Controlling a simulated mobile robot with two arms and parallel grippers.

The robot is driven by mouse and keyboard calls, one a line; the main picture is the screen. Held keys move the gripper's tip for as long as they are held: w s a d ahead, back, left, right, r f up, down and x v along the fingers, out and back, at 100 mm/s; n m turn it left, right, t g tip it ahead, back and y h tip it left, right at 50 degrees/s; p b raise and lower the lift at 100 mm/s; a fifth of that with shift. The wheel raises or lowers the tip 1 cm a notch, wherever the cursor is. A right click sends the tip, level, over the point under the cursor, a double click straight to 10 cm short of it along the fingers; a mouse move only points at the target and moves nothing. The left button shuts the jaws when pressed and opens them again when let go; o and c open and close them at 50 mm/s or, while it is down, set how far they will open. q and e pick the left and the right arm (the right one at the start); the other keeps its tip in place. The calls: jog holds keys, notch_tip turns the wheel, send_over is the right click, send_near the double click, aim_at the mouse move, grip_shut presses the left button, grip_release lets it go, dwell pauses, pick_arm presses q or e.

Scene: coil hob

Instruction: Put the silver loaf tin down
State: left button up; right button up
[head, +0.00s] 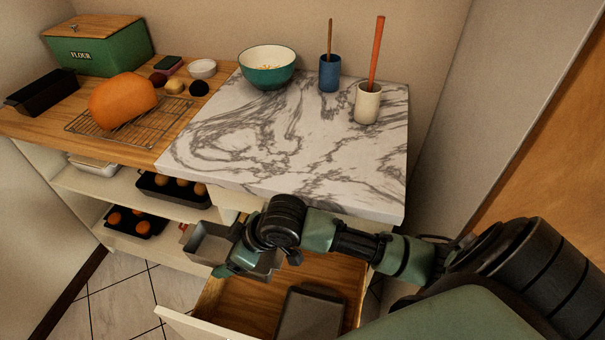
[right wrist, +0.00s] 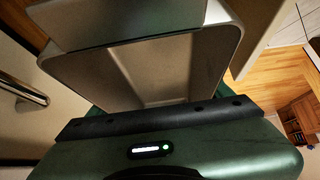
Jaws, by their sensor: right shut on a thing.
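The silver loaf tin (head: 207,245) is held in front of the cabinet, by the left side of an open drawer (head: 243,296). My right gripper (head: 240,264) is shut on it, and the gripper and wrist hide part of the tin. In the right wrist view the tin (right wrist: 150,65) fills the upper middle, with its grey inside facing the camera. Whether the tin touches the drawer cannot be told. My left gripper is not in view.
A dark grey tin (head: 310,313) lies in the drawer's right part; its left part shows bare wood. The marble top (head: 270,150) is mostly clear, with a green bowl (head: 267,68), blue crock (head: 330,74) and white crock (head: 367,104) behind. A loaf (head: 122,100) sits on a rack (head: 160,124).

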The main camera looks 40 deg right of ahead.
notch_tip(320, 180, down, 20)
jog(key=b, duration=0.2)
jog(key=shift+w+b, duration=0.15)
jog(key=shift+b, duration=0.15)
jog(key=shift+f+b, duration=0.3)
jog(key=shift+f, duration=0.2)
jog(key=o, duration=1.6)
jog(key=shift+o, duration=0.2)
jog(key=shift+r, duration=0.1)
jog(key=p+v, duration=0.2)
jog(key=v, duration=1.1)
